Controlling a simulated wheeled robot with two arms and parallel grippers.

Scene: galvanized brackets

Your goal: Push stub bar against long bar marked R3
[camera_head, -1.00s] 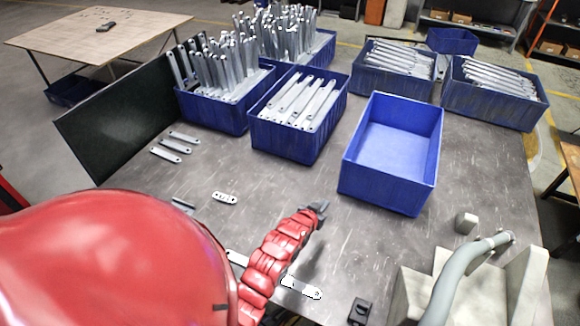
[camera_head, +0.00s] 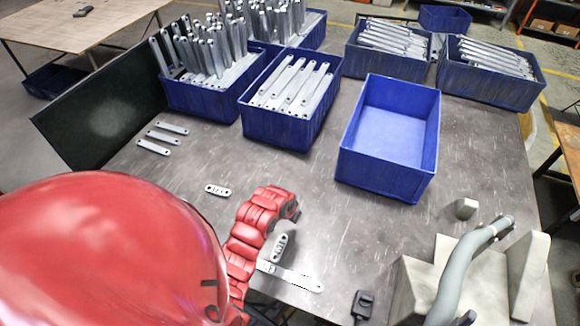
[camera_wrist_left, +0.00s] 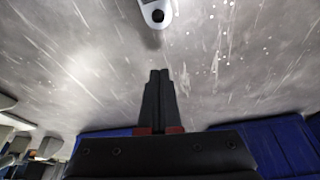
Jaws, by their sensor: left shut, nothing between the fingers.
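A pale stub bar (camera_head: 279,247) with holes lies on the table beside the long bar (camera_head: 292,277), its lower end close to it. I cannot tell whether they touch, and no marking R3 is readable. My red left arm covers the long bar's left part. My left gripper, at the arm's end beyond the stub bar, has its fingertips hidden in the head view. In the left wrist view its black fingers (camera_wrist_left: 160,75) are shut and empty, with a holed bar end (camera_wrist_left: 157,12) ahead of them, apart. My right gripper is not in view.
Another short holed plate (camera_head: 217,190) lies left of my arm, with several flat bars (camera_head: 154,147) farther back. An empty blue bin (camera_head: 382,181) and filled bins stand behind. A grey fixture (camera_head: 460,285) stands at right, with a small black block (camera_head: 362,305) near the front edge.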

